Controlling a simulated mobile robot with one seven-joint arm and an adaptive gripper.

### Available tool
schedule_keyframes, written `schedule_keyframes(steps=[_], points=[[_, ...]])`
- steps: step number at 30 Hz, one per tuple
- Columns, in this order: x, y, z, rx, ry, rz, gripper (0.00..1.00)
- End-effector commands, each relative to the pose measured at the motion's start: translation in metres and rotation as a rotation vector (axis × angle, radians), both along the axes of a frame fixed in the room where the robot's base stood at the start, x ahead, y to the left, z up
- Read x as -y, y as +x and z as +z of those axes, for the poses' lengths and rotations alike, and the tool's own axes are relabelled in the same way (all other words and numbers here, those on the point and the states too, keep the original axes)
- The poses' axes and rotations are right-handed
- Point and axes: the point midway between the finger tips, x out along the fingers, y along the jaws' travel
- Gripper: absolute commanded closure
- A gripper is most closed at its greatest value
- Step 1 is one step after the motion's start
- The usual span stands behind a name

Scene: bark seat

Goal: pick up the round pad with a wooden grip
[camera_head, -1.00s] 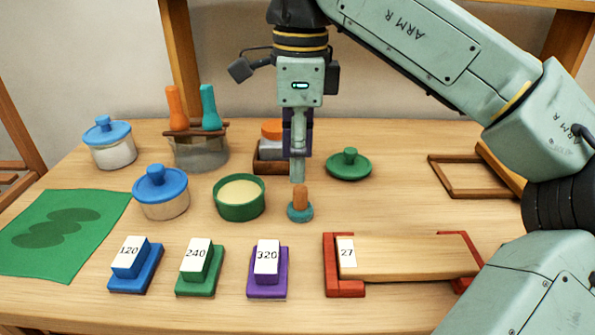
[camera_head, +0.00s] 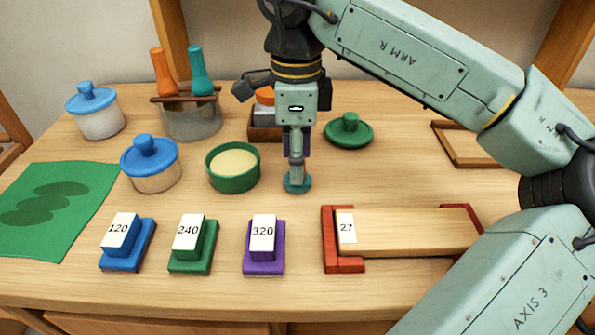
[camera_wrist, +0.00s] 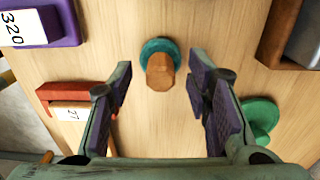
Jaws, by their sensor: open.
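The round pad is a small teal disc (camera_head: 297,186) standing on the table with an upright wooden grip. In the wrist view its teal base (camera_wrist: 158,47) and brown wooden grip (camera_wrist: 160,72) show between the fingers. My gripper (camera_head: 296,168) points straight down over the pad in the head view, and its fingers hide the wooden grip there. In the wrist view my gripper (camera_wrist: 160,82) is open, with one purple-padded finger on each side of the grip and a visible gap to both.
A green bowl (camera_head: 233,187) stands left of the pad, a green lid (camera_head: 349,131) behind right. Purple (camera_head: 264,265), green (camera_head: 193,262) and blue (camera_head: 128,260) numbered blocks line the front. A wooden board (camera_head: 410,232) with red ends lies front right. An open box (camera_head: 264,132) stands behind.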

Motion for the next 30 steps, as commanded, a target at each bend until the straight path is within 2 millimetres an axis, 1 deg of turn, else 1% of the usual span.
schedule_keyframes(steps=[1, 4, 11, 12, 30], points=[[0.0, 0.0, -0.006, -0.002, 0.0, 0.0, 0.55], [0.0, 0.0, -0.014, -0.001, 0.0, 0.0, 0.55], [0.0, 0.0, -0.016, 0.001, 0.001, 0.0, 0.55], [0.0, 0.0, -0.016, 0.001, 0.001, 0.0, 0.56], [0.0, 0.0, -0.016, 0.0, 0.0, 0.0, 0.96]])
